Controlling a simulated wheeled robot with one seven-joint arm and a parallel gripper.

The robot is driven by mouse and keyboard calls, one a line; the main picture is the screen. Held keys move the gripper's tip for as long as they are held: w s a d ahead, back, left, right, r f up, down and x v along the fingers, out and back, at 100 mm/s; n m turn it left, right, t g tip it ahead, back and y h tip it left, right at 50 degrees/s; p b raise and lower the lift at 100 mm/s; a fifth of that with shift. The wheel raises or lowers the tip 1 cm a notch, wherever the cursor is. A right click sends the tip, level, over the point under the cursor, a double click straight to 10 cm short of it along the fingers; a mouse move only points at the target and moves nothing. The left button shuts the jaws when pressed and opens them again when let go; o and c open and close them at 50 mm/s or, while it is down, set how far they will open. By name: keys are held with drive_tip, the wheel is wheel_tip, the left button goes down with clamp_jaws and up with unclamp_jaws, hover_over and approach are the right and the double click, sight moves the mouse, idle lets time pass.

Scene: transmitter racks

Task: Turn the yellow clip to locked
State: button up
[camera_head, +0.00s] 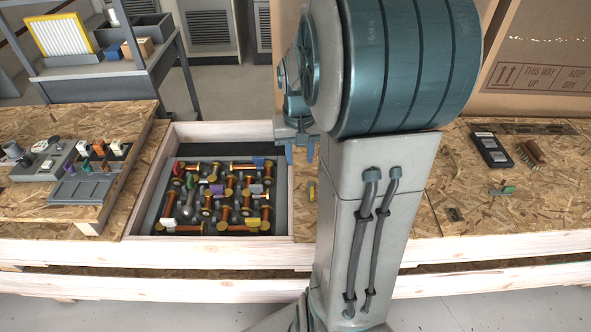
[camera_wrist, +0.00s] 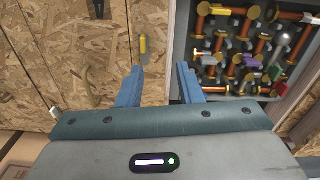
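The yellow clip (camera_wrist: 144,47) lies on the chipboard bench top in the wrist view, a narrow yellow bar seen a little beyond my left-hand finger. In the head view only a small yellow part of it (camera_head: 311,192) shows beside my arm, which hides the area to its right. I cannot read its locked or unlocked position. My gripper (camera_wrist: 158,86) is open, with two blue fingers apart and nothing between them. In the head view my gripper (camera_head: 299,150) hangs above the back of the bench, apart from the clip.
A sunken wooden-framed bin (camera_head: 283,190) of orange-ended parts lies left of the clip in the head view. A raised board (camera_head: 137,150) with small parts stands farther left. To the right are a black case (camera_head: 490,150) and a green-handled piece (camera_head: 502,191).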

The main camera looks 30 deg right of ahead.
drive_tip(key=shift+m, duration=0.6)
drive_tip(key=d+f+b, duration=0.1)
drive_tip(key=f, duration=0.5)
drive_tip(key=w+d+f+b, duration=0.1)
drive_tip(key=d+f, duration=0.1)
drive_tip(key=f, duration=0.4)
drive_tip(key=d+f+b, duration=0.1)
drive_tip(key=d+f, duration=0.1)
drive_tip(key=f, duration=0.4)
drive_tip(key=shift+w+d+b, duration=0.1)
drive_tip(key=shift+w+b, duration=0.1)
drive_tip(key=shift+b, duration=0.15)
drive_tip(key=shift+c, duration=0.3)
drive_tip(key=shift+r, duration=0.1)
clamp_jaws()
